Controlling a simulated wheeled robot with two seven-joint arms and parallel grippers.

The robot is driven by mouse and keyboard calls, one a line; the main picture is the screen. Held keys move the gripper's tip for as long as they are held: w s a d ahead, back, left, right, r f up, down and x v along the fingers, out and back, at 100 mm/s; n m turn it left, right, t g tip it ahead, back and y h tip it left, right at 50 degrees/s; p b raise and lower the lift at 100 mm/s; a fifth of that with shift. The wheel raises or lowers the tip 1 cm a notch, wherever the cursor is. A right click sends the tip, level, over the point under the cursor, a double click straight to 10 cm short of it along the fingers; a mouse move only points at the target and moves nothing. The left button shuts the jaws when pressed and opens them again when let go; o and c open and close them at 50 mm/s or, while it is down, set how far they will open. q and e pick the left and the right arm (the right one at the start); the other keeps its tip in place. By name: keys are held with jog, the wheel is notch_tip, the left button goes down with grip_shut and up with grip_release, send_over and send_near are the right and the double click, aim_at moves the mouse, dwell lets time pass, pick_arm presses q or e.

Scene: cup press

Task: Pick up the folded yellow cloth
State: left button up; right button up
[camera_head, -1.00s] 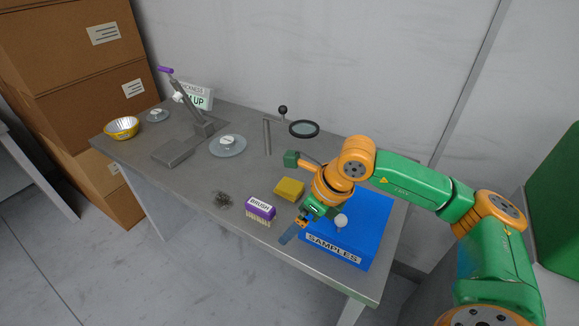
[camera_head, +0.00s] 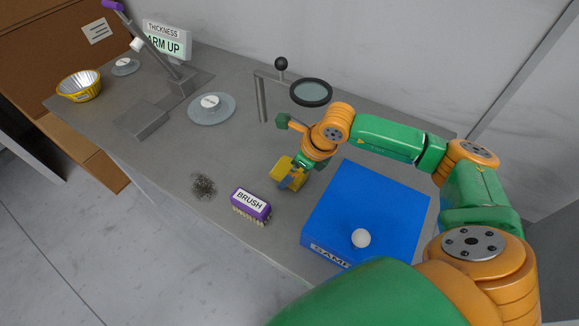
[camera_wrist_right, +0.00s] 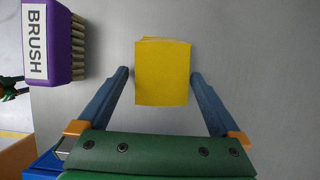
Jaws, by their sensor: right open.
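The folded yellow cloth (camera_head: 283,168) lies on the grey table between the purple brush and the blue box. My right gripper (camera_head: 290,184) is above it and partly covers it in the head view. In the right wrist view the cloth (camera_wrist_right: 162,72) sits between the two blue fingers of my right gripper (camera_wrist_right: 160,76), one on each side. The fingers are open with a small gap at each side of the cloth.
A purple brush (camera_head: 250,205) stands close by on the left, also at the upper left of the wrist view (camera_wrist_right: 66,42). A blue samples box (camera_head: 375,205) with a white knob is to the right. A magnifier ring (camera_head: 311,92) stands behind. Dark shavings (camera_head: 203,186) lie left of the brush.

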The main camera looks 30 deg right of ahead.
jog(key=shift+w+d+f, duration=0.1)
jog(key=shift+w+f, duration=0.2)
jog(key=shift+f, duration=0.05)
jog(key=shift+s+r, duration=0.15)
jog(key=shift+s, duration=0.05)
jog(key=c, duration=0.9)
jog(key=shift+c, duration=1.3)
pick_arm(q)
jog(key=shift+w, duration=0.35)
pick_arm(e)
jog(key=shift+w, duration=0.1)
